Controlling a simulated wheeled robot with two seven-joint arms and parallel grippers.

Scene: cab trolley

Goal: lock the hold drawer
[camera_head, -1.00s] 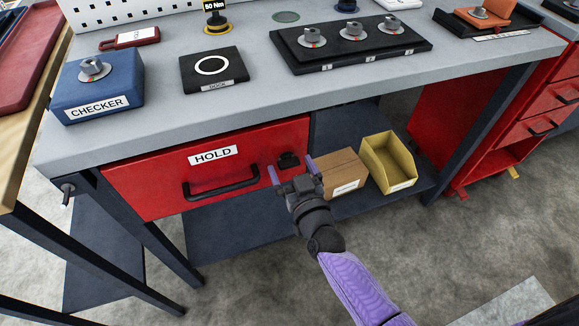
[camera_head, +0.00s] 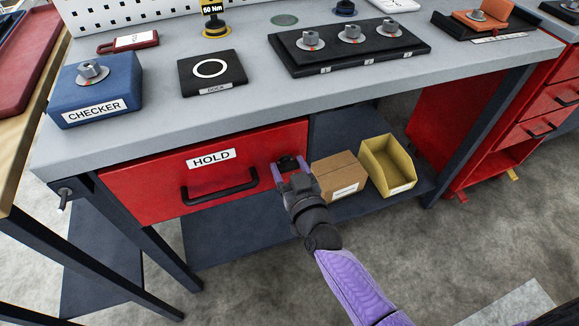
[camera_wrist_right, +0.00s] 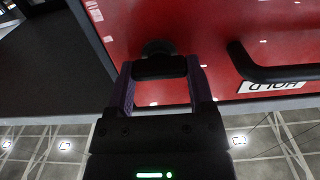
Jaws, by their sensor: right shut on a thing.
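The red HOLD drawer (camera_head: 150,190) hangs under the grey bench, its front flush below the top, with a black bar handle (camera_head: 222,192) and a white HOLD label. A small black lock knob (camera_head: 288,163) sits at the right end of its front. My right gripper (camera_head: 289,168) reaches it from below, a finger on each side. In the right wrist view the black knob (camera_wrist_right: 158,66) lies between the purple fingertips of my gripper (camera_wrist_right: 160,72), which are shut on it. The wrist view shows the drawer front (camera_wrist_right: 200,25) upside down. My left gripper is not in view.
A cardboard box (camera_head: 338,172) and a yellow bin (camera_head: 388,166) stand on the lower shelf just right of my right gripper. On the bench top (camera_head: 140,140) are a blue CHECKER block (camera_head: 95,93), a black dock pad (camera_head: 212,72) and a black socket tray (camera_head: 345,48).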

